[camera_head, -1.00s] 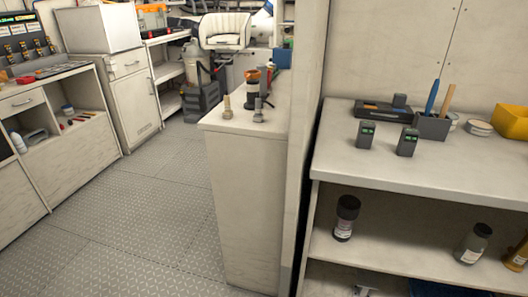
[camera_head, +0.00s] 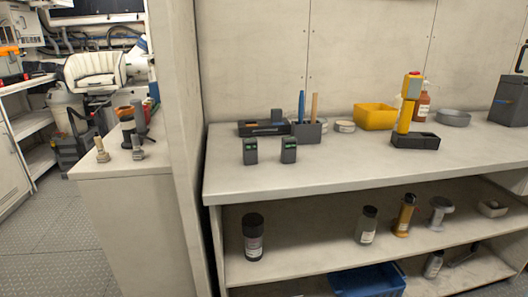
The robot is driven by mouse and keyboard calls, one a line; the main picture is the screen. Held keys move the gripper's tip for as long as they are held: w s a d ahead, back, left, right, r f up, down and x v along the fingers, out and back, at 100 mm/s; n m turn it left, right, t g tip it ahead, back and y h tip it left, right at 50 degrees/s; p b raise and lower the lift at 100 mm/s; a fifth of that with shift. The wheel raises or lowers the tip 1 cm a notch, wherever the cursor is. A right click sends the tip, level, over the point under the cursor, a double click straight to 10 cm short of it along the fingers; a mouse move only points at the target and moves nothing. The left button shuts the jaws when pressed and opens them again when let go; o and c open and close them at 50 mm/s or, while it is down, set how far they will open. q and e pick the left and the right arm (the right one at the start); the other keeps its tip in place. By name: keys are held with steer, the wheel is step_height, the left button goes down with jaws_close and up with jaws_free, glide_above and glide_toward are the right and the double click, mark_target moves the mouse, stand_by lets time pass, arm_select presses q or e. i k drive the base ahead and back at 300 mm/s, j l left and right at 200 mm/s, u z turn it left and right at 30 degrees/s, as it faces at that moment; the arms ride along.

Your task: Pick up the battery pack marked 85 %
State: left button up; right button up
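Two small dark grey battery packs with green displays stand upright on the right-hand bench, near its front left part: a left pack (camera_head: 250,151) and a right pack (camera_head: 289,150). The figures on their displays are too small to read, so I cannot tell which is marked 85 %. A similar dark block (camera_head: 276,116) sits at the flat black charger-like box (camera_head: 262,128) behind them. Neither of my grippers shows in the view.
The bench top (camera_head: 340,174) is clear in front of the packs. Behind stand a grey holder (camera_head: 308,131) with a blue and a wooden handle, a yellow bin (camera_head: 375,116) and a yellow tool (camera_head: 406,105) in a black base. A partition (camera_head: 178,120) rises at the left.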

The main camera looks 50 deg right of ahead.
mark_target(289, 144)
steer(key=z, duration=1.7)
